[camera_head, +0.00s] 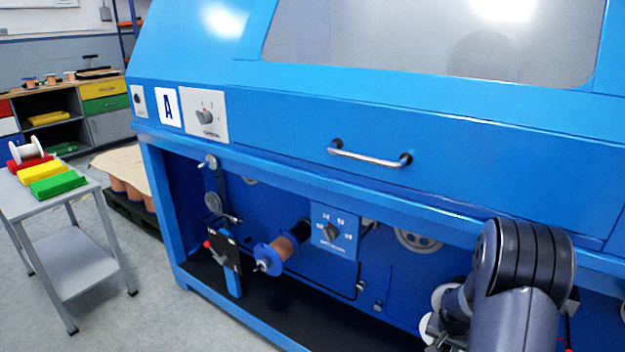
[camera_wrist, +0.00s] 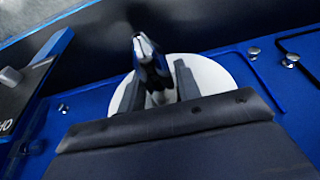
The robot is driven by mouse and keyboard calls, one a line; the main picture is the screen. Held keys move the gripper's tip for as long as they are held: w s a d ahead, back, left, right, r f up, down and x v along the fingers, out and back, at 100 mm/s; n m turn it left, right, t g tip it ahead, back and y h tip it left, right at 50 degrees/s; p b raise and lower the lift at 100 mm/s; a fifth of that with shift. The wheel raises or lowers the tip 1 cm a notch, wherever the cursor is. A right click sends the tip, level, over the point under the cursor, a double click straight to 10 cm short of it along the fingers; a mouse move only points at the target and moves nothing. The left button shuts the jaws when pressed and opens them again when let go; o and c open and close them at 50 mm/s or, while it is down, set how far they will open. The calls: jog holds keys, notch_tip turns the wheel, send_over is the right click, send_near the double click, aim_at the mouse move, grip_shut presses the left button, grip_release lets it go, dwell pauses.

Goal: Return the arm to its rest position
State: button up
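My arm (camera_head: 525,285) reaches into the lower bay of the blue machine at the right of the head view. My gripper is mostly hidden behind the arm there. In the wrist view my gripper (camera_wrist: 158,88) has its two dark fingers apart, in front of a white round pulley (camera_wrist: 215,82). A dark lever with a silver end (camera_wrist: 146,48) shows between the fingers; I cannot tell whether they touch it. Part of a white pulley (camera_head: 442,297) also shows beside the arm in the head view.
The blue machine front (camera_head: 450,160) with a metal handle (camera_head: 370,158) overhangs the bay. A copper spool (camera_head: 285,247) and a dial panel (camera_head: 334,231) are left of the arm.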

jog(key=shift+s+a, duration=0.1)
jog(key=s+a+b, duration=0.2)
jog(key=s+a, duration=0.2)
jog(key=s, duration=0.3)
jog(key=w+d, duration=0.1)
jog(key=w, duration=0.1)
jog(key=w+d+p, duration=0.1)
jog(key=w, duration=0.1)
jog(key=w+d+p, duration=0.1)
jog(key=w+d, duration=0.1)
jog(key=w, duration=0.1)
jog(key=s+a+b, duration=0.1)
jog(key=s+a, duration=0.2)
jog(key=s, duration=0.2)
jog(key=shift+a, duration=0.2)
